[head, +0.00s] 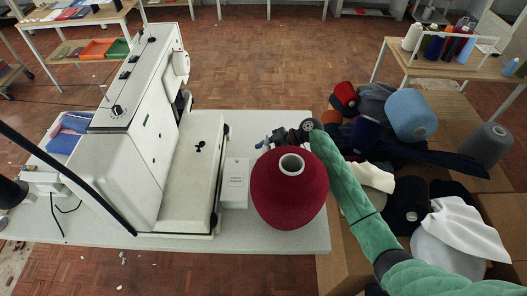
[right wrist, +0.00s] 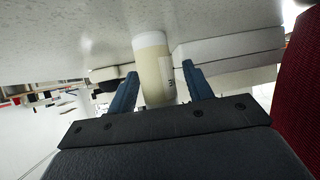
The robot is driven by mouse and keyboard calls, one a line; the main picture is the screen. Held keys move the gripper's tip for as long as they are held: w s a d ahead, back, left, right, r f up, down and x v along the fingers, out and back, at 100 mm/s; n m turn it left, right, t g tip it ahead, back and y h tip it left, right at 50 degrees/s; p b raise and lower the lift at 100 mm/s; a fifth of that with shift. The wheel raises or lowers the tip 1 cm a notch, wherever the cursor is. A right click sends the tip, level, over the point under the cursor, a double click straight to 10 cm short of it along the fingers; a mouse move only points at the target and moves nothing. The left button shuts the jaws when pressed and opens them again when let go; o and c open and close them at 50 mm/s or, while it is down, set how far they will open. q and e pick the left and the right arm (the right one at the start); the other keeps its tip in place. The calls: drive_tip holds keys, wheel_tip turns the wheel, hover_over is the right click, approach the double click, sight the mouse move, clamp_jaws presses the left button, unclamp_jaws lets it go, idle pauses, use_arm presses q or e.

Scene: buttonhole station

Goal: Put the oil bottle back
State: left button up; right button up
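The oil bottle (right wrist: 154,68), pale yellow with a white band and a label, shows in the right wrist view against the pale table top. My right gripper (right wrist: 160,88) has its two blue fingers apart on either side of the bottle, with a visible gap on the right; the left finger is very near it. In the head view my right gripper (head: 268,141) is just behind the big red cone of thread (head: 289,188), low over the table. I cannot make out the bottle there. My left gripper is not in view.
The white buttonhole machine (head: 140,130) stands on the white table (head: 290,239), left of the red cone. A small white box (head: 236,183) lies between them. Cones and cloth crowd the right side. The table's front right corner is clear.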

drive_tip(key=shift+d, duration=0.1)
drive_tip(key=shift+w+d+r, duration=0.1)
drive_tip(key=shift+d+r, duration=0.05)
drive_tip(key=shift+d, duration=0.2)
drive_tip(key=b+v, duration=0.4)
drive_tip(key=v, duration=0.5)
drive_tip(key=shift+w+d+r, duration=0.1)
drive_tip(key=shift+d, duration=0.2)
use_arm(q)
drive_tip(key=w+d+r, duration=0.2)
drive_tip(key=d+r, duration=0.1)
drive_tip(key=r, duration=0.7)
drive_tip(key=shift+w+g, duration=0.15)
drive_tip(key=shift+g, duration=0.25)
use_arm(e)
drive_tip(key=shift+d+r, duration=0.45)
drive_tip(key=shift+d, duration=0.1)
drive_tip(key=shift+d, duration=0.1)
